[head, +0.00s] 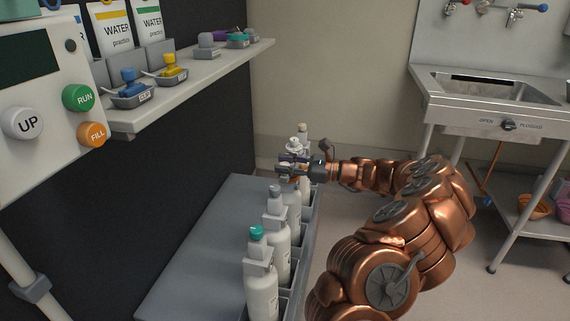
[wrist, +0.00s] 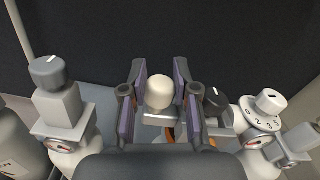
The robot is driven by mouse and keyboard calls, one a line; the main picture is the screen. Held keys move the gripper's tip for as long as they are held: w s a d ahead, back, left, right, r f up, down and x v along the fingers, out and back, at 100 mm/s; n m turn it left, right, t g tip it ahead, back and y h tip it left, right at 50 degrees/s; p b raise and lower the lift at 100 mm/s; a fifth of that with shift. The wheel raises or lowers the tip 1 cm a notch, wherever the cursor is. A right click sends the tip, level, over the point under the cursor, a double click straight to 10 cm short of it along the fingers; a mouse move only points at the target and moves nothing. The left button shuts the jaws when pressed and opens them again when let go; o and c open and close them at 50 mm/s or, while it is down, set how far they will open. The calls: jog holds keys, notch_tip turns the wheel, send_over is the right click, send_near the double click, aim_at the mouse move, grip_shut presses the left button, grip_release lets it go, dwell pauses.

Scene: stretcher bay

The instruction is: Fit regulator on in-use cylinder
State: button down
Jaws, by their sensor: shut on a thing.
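My gripper (head: 294,169) is over a row of white cylinders. In the wrist view its two dark fingers (wrist: 160,88) are shut on a rounded cream knob above a pale block (wrist: 160,117). I cannot tell whether this is a valve top or part of a regulator, and what is under it is hidden. On the right of the wrist view is a regulator with a white numbered dial (wrist: 262,117) and a gauge. A white knob (head: 296,146) shows just past my gripper. On the left is a fitting with a dark knob (wrist: 54,72) and a gauge.
The nearest cylinder (head: 262,293) has a teal cap; another (head: 278,236) stands behind it, in a grey rack (head: 205,252). A shelf (head: 200,86) with small trays and a control panel (head: 50,120) are left. A steel sink (head: 500,100) is at right.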

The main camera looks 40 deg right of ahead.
jog(key=shift+f, duration=0.3)
dwell(0.5)
jog(key=c, duration=0.8)
grip_release()
jog(key=shift+o, duration=0.2)
jog(key=o, duration=0.5)
jog(key=shift+c, duration=0.2)
jog(key=shift+s+d, duration=0.1)
jog(key=shift+s, duration=0.05)
jog(key=r+p+v, duration=0.1)
jog(key=p+v, duration=0.3)
jog(key=v, duration=0.3)
dwell(0.5)
jog(key=shift+s, duration=0.1)
dwell(0.7)
